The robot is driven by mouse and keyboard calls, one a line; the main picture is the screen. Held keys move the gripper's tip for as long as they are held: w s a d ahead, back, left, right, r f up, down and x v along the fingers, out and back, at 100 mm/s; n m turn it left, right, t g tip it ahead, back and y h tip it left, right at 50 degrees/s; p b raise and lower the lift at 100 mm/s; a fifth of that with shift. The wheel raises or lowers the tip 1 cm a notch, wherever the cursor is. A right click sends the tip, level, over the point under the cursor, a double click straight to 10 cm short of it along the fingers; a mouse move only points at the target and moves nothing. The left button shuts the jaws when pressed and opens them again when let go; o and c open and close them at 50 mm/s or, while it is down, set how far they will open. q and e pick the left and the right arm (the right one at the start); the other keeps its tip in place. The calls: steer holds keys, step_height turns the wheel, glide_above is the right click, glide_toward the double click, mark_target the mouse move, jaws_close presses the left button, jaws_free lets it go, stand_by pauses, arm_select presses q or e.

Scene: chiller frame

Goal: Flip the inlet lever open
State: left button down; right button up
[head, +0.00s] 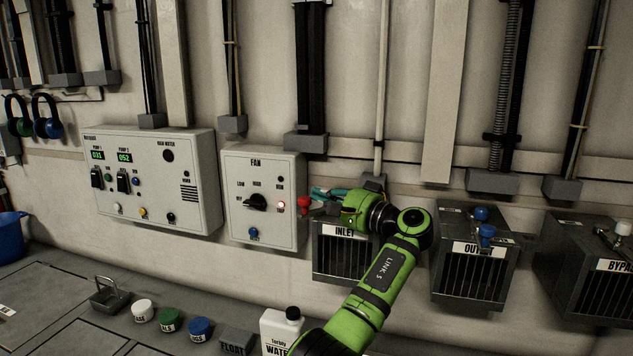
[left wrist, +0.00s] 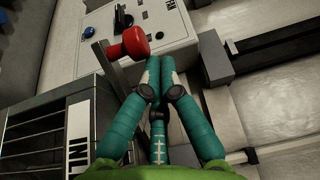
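The inlet box (head: 345,258) is a dark, slatted box labelled INLET, low on the wall below the arm. Its red lever knob (head: 304,203) shows at the box's upper left in the head view. In the left wrist view the red knob (left wrist: 135,42) sits on a grey lever bar (left wrist: 106,62), just beyond and left of my fingertips. My left gripper (head: 324,192) has teal fingers drawn together; it also shows in the left wrist view (left wrist: 158,68). I see nothing between the fingers. Whether they touch the knob is unclear. My right gripper is not in view.
The fan control box (head: 265,180) stands left of the inlet box, close to the knob. The outlet box (head: 470,265) with blue knobs and the bypass box (head: 590,270) are to the right. Coloured caps and a white bottle (head: 282,332) sit on the counter below.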

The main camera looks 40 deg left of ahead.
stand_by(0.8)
arm_select(q)
steer(key=shift+d, duration=0.25)
steer(key=d, duration=1.1)
steer(key=shift+w+d+f, duration=0.25)
steer(key=shift+d, duration=0.05)
